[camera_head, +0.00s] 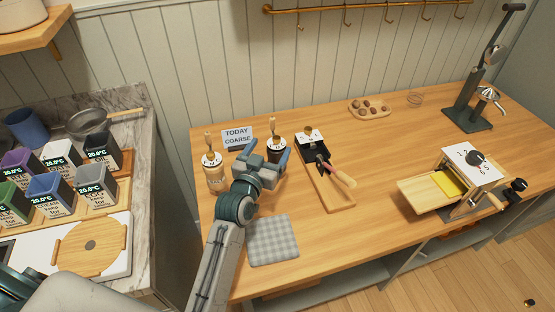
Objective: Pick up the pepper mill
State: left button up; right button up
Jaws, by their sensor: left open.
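A dark mill (274,152) with a pale top and a wooden knob stands upright on the wooden counter; it appears to be the pepper mill. My left gripper (267,155) is open, with its blue-tipped fingers on either side of the dark mill's lower part in this view. I cannot tell whether they touch it. The gripper hides part of the mill's base. A lighter mill (214,178), also with a wooden knob, stands to the left. My right gripper is not in view.
A sign (237,137) reading "TODAY COARSE" stands behind the mills. A wooden tray (336,196) with a dark box and handled tool lies to the right. A checked cloth (272,240) lies in front.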

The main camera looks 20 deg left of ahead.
aim_at(273, 154)
pick_arm(q)
notch_tip(273, 154, down, 4)
jog(key=shift+r, duration=0.1)
jog(key=w+p, duration=0.1)
jog(key=w, duration=0.3)
jog(key=shift+d, duration=0.15)
jog(key=w, duration=0.2)
jog(key=w+p, duration=0.1)
jog(key=shift+w+d+f, duration=0.1)
jog(key=shift+w+f, duration=0.2)
jog(key=shift+w, duration=0.1)
jog(key=shift+s, duration=0.1)
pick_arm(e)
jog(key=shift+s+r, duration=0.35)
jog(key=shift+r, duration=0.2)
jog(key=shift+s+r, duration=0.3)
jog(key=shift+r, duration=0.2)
pick_arm(q)
jog(key=shift+c, duration=0.9)
jog(key=c, duration=1.5)
grip_shut()
jog(key=shift+r, duration=0.1)
